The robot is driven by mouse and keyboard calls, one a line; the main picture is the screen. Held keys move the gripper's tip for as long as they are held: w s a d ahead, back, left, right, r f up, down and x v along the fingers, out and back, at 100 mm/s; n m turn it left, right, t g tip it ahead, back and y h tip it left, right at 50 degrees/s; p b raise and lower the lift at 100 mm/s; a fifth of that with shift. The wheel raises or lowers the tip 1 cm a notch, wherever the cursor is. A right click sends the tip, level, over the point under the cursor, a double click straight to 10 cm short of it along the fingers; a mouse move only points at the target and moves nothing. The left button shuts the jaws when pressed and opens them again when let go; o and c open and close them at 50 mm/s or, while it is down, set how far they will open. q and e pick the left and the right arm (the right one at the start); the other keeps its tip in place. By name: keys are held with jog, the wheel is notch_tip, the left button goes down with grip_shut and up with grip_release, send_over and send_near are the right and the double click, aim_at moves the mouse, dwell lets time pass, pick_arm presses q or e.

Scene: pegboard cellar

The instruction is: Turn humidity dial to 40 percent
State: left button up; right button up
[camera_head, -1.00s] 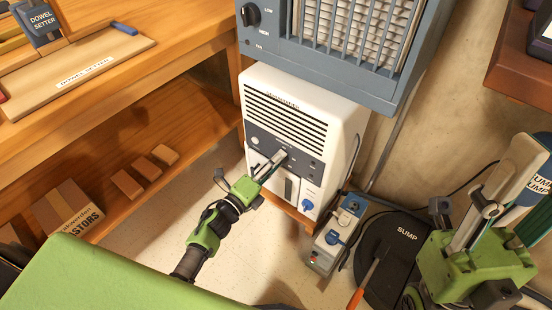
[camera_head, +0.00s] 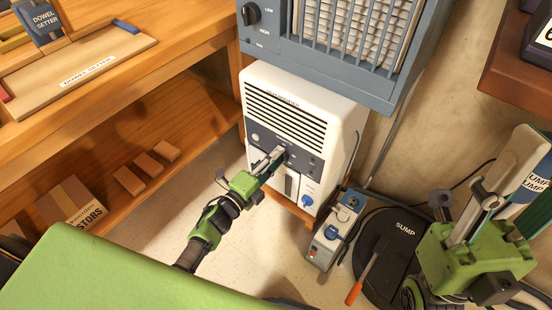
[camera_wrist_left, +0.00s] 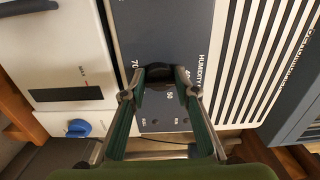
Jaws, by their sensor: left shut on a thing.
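The humidity dial (camera_wrist_left: 160,77) is a dark round knob on the grey panel of a white dehumidifier (camera_head: 338,112). In the left wrist view the printed word HUMIDITY and numbers such as 70 and 50 show around it. My left gripper (camera_head: 268,160) reaches the panel from the lower left. In the left wrist view its two fingertips (camera_wrist_left: 160,95) are on either side of the dial, shut on it. The dial's pointer is not readable. In the head view the fingers hide the dial. My right gripper (camera_head: 490,205) is at the right, away from the dehumidifier; its finger gap is unclear.
A blue-grey heater-like unit (camera_head: 345,45) hangs right above the dehumidifier. A blue knob (camera_head: 307,200) sits low on its front. A small grey box (camera_head: 335,230) and a black sump cover (camera_head: 385,245) are on the floor at right. A wooden bench (camera_head: 150,80) stands at left.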

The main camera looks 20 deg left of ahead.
pick_arm(q)
jog(key=o, duration=1.1)
jog(key=shift+c, duration=0.2)
jog(key=v, duration=1.2)
